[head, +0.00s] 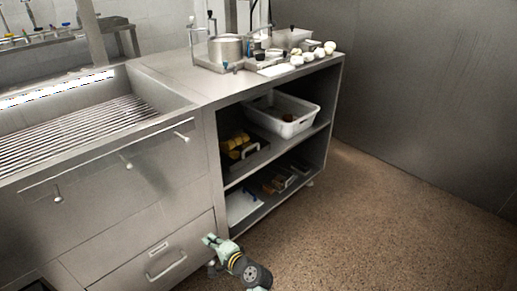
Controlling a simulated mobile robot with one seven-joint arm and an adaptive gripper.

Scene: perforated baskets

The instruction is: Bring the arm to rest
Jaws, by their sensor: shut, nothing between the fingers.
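My gripper (209,240) shows at the bottom of the head view, pale green, at the end of my dark arm. It is low, in front of the lower drawer (160,256) of the steel counter unit, near that unit's right edge. The fingers look shut with nothing held. They are small in the picture, and I cannot tell whether they touch the drawer front.
Open shelves (280,150) right of the drawers hold a white perforated basket (283,127), yellow items (237,142) and boxes. A pot (225,49) and several pale round items stand on the counter (180,75). The speckled floor (390,220) at right is clear.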

